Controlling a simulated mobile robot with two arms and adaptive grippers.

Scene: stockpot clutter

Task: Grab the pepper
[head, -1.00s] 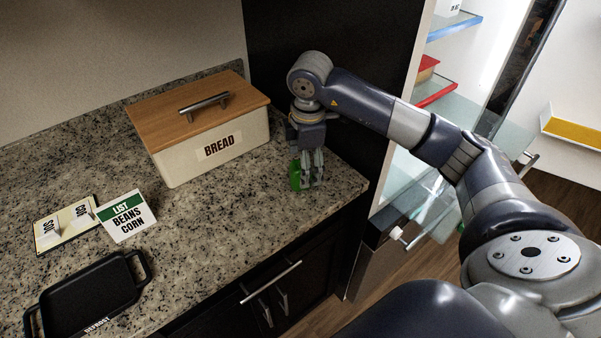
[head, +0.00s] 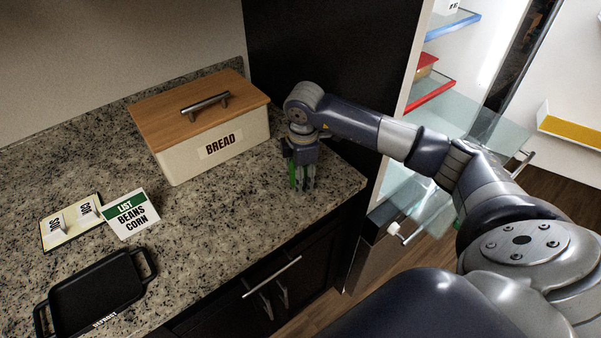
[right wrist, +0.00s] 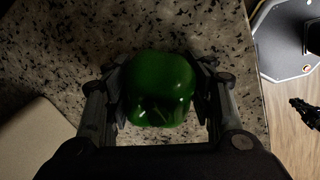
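A green pepper (right wrist: 160,88) stands on the granite counter, near its right end; in the head view only a green sliver (head: 293,176) shows behind the fingers. My right gripper (head: 302,180) points straight down over it. In the right wrist view the gripper's two fingers (right wrist: 161,92) stand on either side of the pepper, very close to its sides. The fingers look spread about as wide as the pepper; I cannot tell whether the pads touch it. My left gripper is not in view.
A bread box (head: 206,140) with a wooden lid stands just left of the right gripper. A list card (head: 131,214), a small card board (head: 70,224) and a black tray (head: 95,292) are farther left. The counter's front edge is close to the gripper.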

